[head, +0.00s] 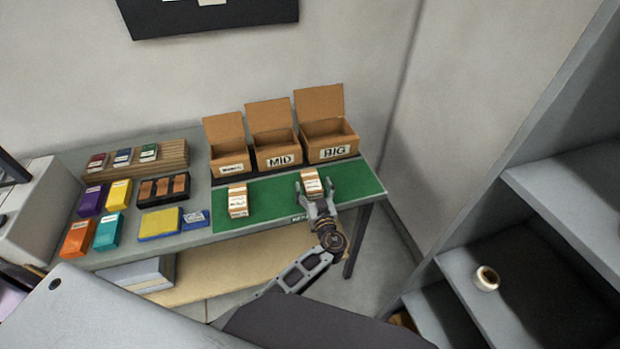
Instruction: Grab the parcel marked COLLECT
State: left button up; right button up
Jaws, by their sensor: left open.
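Two small brown-and-white parcels stand on a green mat (268,199) on the table. The left parcel (238,202) stands alone near the mat's left part. The right parcel (311,178) is further right, in front of the box marked BIG. Both have printed labels too small to read, so I cannot tell which is marked COLLECT. My left gripper (314,190) is open at the right parcel, its fingers on either side of the parcel's near end. Whether they touch it is unclear. The gripper hides the parcel's lower front. My right gripper is out of view.
Three open cardboard boxes stand behind the mat: a small one (231,167), one marked MID (278,159) and one marked BIG (330,152). Coloured cartons (107,231) and a yellow-and-blue pad (159,223) fill the table's left. Grey shelves (560,200) with a tape roll (487,278) stand right.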

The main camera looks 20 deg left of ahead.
pick_arm(q)
jog(key=shift+w, duration=0.1)
jog(key=c, duration=1.2)
jog(key=shift+r, duration=0.25)
jog(key=shift+c, duration=0.2)
